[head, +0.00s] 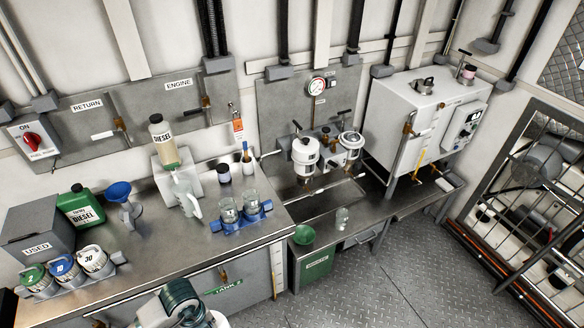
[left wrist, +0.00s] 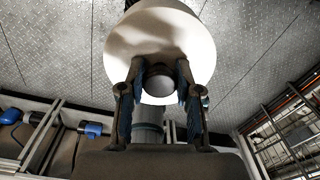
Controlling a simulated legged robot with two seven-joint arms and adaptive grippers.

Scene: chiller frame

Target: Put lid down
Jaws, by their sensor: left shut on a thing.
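My left gripper (left wrist: 160,95) is shut on the grey round knob of a white disc-shaped lid (left wrist: 160,35), with one finger on each side of the knob. Behind the lid in the left wrist view is the grey tread-plate floor. In the head view, part of my left arm shows at the bottom edge. A pale rounded edge beside it is cut off, and I cannot tell whether it is the lid. Two white filter housings (head: 305,155) stand by the back wall, the right one (head: 350,142) with a ring-shaped top. My right gripper is not in view.
The steel counter (head: 150,255) holds a grey USED box (head: 38,232), a green diesel can (head: 82,207), several labelled jars, a diesel bottle (head: 163,138) and a blue rack (head: 240,218) with glass jars. Bare counter lies at its front middle. A sink (head: 325,198) is below the housings.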

